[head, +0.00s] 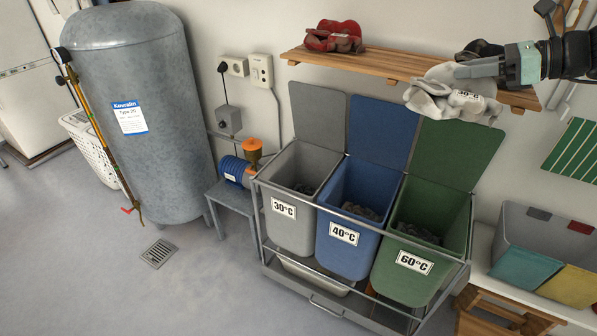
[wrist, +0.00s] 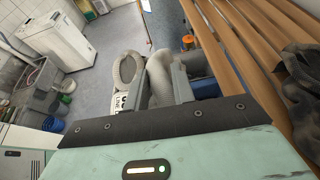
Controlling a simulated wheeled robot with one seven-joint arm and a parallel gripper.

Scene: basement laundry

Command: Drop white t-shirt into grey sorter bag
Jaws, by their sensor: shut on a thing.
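The white t-shirt (head: 452,95) is bunched up in my gripper (head: 462,72) and hangs below it. It is held high, in front of the wooden shelf and above the raised green lid. In the wrist view the white cloth (wrist: 160,75) shows between and around the two fingers of my gripper (wrist: 165,85).
The blue 40°C bag (head: 345,240) and green 60°C bag (head: 408,265) stand beside it, lids up. The wooden shelf (head: 390,68) carries red cloth (head: 335,37) and dark cloth (head: 480,48). A grey tank (head: 140,150) stands left. A divided bin (head: 540,260) is at right.

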